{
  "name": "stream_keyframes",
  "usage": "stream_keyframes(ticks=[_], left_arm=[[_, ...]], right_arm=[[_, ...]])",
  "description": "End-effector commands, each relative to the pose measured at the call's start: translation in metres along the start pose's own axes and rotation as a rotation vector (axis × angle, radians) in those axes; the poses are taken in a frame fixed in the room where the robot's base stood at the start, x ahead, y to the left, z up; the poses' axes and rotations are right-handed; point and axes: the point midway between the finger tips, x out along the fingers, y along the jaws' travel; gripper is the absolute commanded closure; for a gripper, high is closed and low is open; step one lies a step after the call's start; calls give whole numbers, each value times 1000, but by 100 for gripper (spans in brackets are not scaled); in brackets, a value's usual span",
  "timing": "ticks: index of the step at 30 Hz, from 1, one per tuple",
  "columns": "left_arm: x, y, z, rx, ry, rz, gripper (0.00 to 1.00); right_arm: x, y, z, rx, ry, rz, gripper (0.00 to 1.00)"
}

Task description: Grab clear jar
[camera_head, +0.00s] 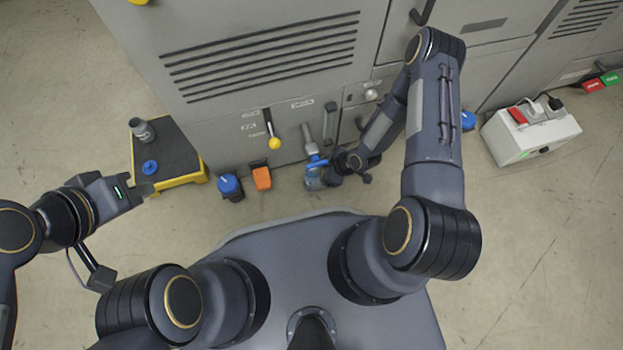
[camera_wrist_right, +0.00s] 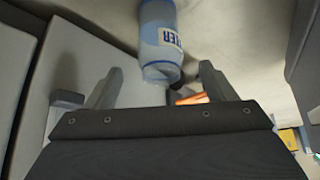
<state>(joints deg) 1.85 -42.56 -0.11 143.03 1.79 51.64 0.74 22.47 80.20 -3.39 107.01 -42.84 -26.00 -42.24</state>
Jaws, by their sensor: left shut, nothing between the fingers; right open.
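The clear jar (camera_wrist_right: 160,40), bluish and see-through with a white label and blue lettering, stands just beyond and between the fingertips of my right gripper (camera_wrist_right: 160,82) in the wrist view. The fingers are open, with no visible contact on the jar. In the head view the jar (camera_head: 313,181) is on the floor by the machine front, with my right gripper (camera_head: 330,173) close on its right side and partly covering it. My left gripper (camera_head: 147,190) is shut and empty, at the near left corner of the small step stool, away from the jar.
The grey machine (camera_head: 255,70) rises just behind the jar. An orange container (camera_head: 261,178) and a blue-lidded container (camera_head: 230,187) stand to its left. The yellow-edged stool (camera_head: 175,155) carries a grey bottle (camera_head: 142,130) and blue cap. A white box (camera_head: 530,133) stands right.

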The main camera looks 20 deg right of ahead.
Motion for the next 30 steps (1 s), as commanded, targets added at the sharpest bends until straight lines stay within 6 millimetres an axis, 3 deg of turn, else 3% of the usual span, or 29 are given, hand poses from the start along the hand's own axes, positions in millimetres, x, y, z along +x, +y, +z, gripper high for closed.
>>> stream_keyframes(ticks=[10, 21, 30], left_arm=[[20, -9, 10, 0, 0, 0, 100], [21, -10, 11, 0, 0, 0, 100], [21, -10, 11, 0, 0, 0, 100]], right_arm=[[52, -1, 1, 0, 0, -2, 23], [59, 0, 0, 1, 0, 0, 24], [59, 0, 0, 1, 0, 0, 64]])
